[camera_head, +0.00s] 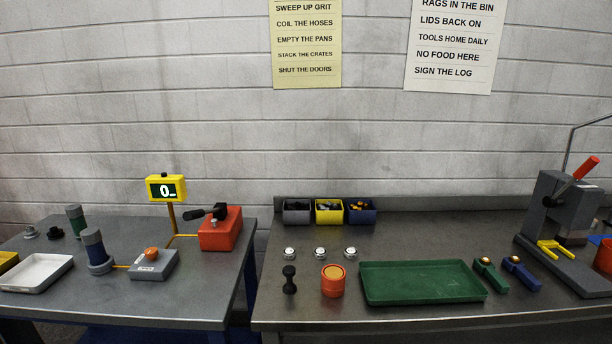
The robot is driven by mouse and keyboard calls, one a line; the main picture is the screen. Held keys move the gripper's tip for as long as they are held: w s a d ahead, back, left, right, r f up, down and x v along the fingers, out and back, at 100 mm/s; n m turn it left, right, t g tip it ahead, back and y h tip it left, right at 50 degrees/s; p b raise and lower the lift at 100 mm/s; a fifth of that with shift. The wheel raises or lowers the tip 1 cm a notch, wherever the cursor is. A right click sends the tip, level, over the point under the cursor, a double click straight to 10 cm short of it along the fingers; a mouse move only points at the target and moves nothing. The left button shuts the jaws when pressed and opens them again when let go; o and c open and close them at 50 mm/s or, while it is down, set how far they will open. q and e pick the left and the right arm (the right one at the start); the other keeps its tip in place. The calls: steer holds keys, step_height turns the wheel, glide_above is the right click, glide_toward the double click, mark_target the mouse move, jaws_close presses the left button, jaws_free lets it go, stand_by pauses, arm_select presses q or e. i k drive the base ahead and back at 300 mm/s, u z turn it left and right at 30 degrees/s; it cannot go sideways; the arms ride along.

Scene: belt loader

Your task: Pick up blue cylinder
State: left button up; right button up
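Neither of my grippers shows in the head view.
A white tray (36,273) lies left of the blue-banded cylinder; a grey box with an orange knob (152,264) stands right of it. A red box (220,230) and yellow display (166,188) are behind. The right table holds a green tray (422,283) and a press (560,215).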

mark_target(97, 254)
steer(key=u, duration=1.4)
steer(key=k, duration=0.55)
steer(key=z, duration=0.9)
steer(key=i, duration=1.6)
steer(key=u, duration=0.1)
